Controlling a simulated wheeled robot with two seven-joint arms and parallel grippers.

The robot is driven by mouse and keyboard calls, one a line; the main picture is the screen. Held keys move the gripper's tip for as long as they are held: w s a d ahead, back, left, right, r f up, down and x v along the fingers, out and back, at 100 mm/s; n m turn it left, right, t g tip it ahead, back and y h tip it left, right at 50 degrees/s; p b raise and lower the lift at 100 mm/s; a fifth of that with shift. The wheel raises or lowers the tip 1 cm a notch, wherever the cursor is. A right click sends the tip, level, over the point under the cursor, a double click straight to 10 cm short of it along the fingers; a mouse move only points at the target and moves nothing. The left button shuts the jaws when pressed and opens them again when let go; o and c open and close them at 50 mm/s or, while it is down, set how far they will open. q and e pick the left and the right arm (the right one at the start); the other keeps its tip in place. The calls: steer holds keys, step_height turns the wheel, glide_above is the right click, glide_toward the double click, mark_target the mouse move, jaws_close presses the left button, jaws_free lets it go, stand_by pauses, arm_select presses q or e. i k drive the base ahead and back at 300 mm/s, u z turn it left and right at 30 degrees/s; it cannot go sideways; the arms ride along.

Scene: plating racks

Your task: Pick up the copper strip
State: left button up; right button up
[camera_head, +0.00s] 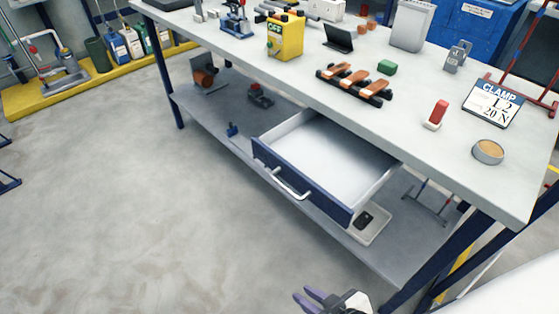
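Several copper strips (358,76) lie side by side across a black rack (379,99) on the workbench top. Their shapes partly merge at this size. My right gripper (303,293) is at the bottom edge of the head view, low in front of the bench and well away from the strips. Its two dark fingers look apart, with nothing seen between them. My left gripper is not in view.
An open, empty-looking drawer (325,160) juts out from the bench (290,82). Floor at left is clear.

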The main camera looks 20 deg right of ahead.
mark_target(334, 71)
steer(key=z, duration=1.25)
